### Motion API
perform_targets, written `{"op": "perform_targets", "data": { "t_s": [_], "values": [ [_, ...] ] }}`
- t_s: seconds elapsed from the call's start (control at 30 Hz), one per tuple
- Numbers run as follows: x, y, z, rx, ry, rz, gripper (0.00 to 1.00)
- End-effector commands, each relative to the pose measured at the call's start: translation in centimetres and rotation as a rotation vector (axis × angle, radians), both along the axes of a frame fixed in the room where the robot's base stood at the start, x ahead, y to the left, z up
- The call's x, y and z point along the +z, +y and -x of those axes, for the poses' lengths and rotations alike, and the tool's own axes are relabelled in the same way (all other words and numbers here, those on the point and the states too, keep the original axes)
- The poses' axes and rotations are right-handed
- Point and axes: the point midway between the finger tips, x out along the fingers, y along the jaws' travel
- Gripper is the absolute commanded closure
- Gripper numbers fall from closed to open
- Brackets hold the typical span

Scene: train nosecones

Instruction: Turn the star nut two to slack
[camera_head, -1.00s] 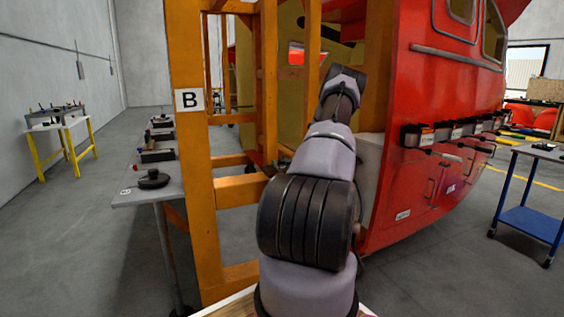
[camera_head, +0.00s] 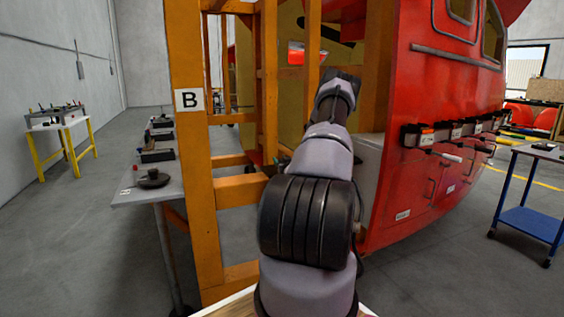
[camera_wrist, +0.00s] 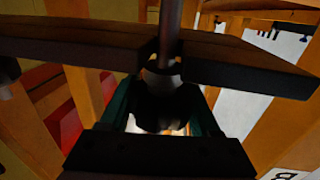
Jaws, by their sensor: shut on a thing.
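In the wrist view, my gripper (camera_wrist: 162,118) has its teal fingers closed on both sides of a dark, lobed nut (camera_wrist: 160,112), which I take to be star nut two. The nut is in deep shadow and its markings cannot be read. A grey metal rod (camera_wrist: 170,32) rises from a pale collar just above the nut. A dark crossbar (camera_wrist: 75,42) runs across the view by the rod. In the head view my own arm hides most of the gripper and the nut.
The orange frame (camera_head: 189,190) marked B stands left of my arm, close by. The red nosecone (camera_head: 400,190) is on the right. A grey bench (camera_head: 135,198) is behind the frame on the left. A blue trolley (camera_head: 530,222) stands at the far right.

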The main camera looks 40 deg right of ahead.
Motion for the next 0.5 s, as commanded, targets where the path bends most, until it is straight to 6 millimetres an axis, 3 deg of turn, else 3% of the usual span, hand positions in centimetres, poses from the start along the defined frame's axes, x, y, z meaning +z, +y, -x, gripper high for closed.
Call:
{"op": "perform_targets", "data": {
  "t_s": [0.5],
  "values": [
    [0.2,1.0,-0.3,0.351,-0.005,0.004,0.92]
  ]
}}
